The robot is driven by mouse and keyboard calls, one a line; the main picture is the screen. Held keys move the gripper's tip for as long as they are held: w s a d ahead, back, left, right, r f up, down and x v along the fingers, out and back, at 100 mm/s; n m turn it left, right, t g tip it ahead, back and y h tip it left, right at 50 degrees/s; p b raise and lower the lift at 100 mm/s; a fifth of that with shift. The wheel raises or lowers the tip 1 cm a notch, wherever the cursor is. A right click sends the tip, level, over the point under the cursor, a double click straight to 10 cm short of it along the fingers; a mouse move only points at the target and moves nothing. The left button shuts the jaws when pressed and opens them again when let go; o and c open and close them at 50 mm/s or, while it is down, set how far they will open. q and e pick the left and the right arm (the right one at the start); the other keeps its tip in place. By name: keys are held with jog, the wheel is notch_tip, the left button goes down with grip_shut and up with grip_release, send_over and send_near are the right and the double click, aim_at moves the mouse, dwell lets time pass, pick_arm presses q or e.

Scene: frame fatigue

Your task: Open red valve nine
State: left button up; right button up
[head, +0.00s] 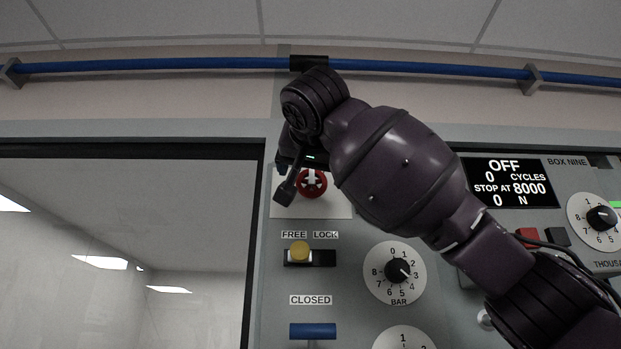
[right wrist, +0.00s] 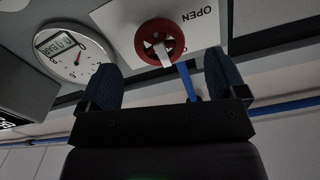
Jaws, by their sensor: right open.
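The red valve (head: 312,183) is a small round red handwheel with a white mark, on a pale plate on the grey panel. My right arm reaches across the panel from the right and partly covers it. My right gripper (head: 287,185) is at the valve's left side in the head view. In the right wrist view the valve (right wrist: 160,43) lies beyond the two dark fingers of the open right gripper (right wrist: 168,80), with nothing between them. The plate reads OPEN in that view. I cannot tell whether a finger touches the wheel. My left gripper is not in view.
Below the valve are a yellow knob on a FREE/LOCK slide (head: 299,251), a BAR dial (head: 396,272) and a blue handle (head: 312,331) under CLOSED. A display (head: 509,183) reads OFF. A blue pipe (head: 160,66) runs above. A gauge (right wrist: 75,52) shows in the wrist view.

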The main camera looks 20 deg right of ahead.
aim_at(311, 183)
jog(key=p+x, duration=0.2)
jog(key=x, duration=0.4)
jog(key=c, duration=0.9)
